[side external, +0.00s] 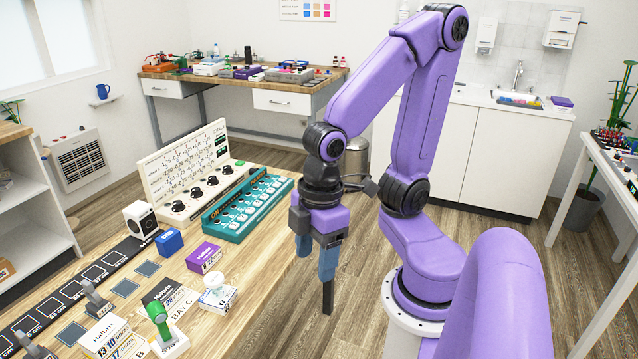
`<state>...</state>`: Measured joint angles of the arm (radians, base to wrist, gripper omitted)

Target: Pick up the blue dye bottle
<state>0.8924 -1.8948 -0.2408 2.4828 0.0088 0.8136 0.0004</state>
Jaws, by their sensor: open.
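I cannot make out a blue dye bottle in the side external view. A small blue box (169,242) stands on the wooden table, but it does not look like a bottle. My gripper (327,298) points down in the middle of the view, to the right of the table's edge in the picture. Its fingers are seen nearly edge-on, one behind the other. It is open, and I see nothing held in it.
The wooden table (270,262) carries a teal control panel (247,205), a white panel with knobs (187,170), a purple box (204,258), a white speaker-like box (140,219) and a green-topped tool (158,318). A far bench (190,85) holds small items.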

